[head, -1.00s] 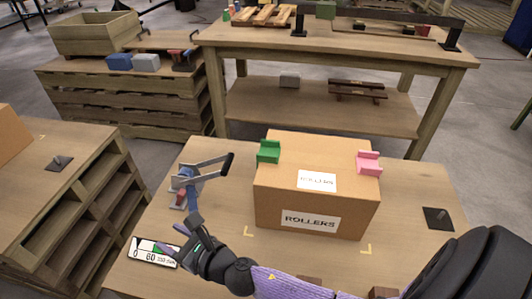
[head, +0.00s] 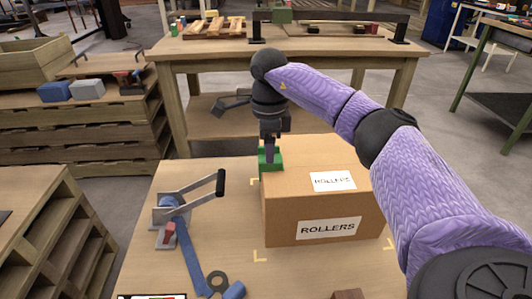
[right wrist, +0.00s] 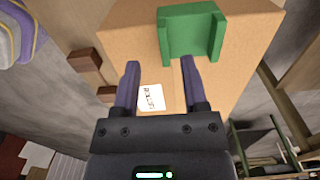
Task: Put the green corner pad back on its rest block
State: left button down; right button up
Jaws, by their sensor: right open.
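The green corner pad (head: 270,160) sits on the left far top edge of the cardboard box labelled ROLLERS (head: 312,230). It also shows in the right wrist view (right wrist: 190,32), just beyond the fingertips. My right gripper (head: 271,152) reaches down at the pad from above, its fingers apart. In the right wrist view the right gripper (right wrist: 160,66) has nothing between its fingers. Small brown blocks (head: 347,294) lie at the near table edge, also seen in the right wrist view (right wrist: 84,60); I cannot tell which is the rest block. My left gripper is out of view.
A strap tensioner (head: 170,215) with a long handle and blue strap (head: 190,262) lies left of the box. A long wooden table (head: 200,50) stands behind.

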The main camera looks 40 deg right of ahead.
jog(key=f+b, duration=0.1)
jog(key=f, duration=0.1)
jog(key=f+b, duration=0.1)
jog(key=f, duration=0.1)
jog(key=shift+w+d+f, duration=0.1)
jog(key=shift+w, duration=0.1)
jog(key=shift+c, duration=1.8)
grip_shut()
jog(key=shift+r, duration=0.2)
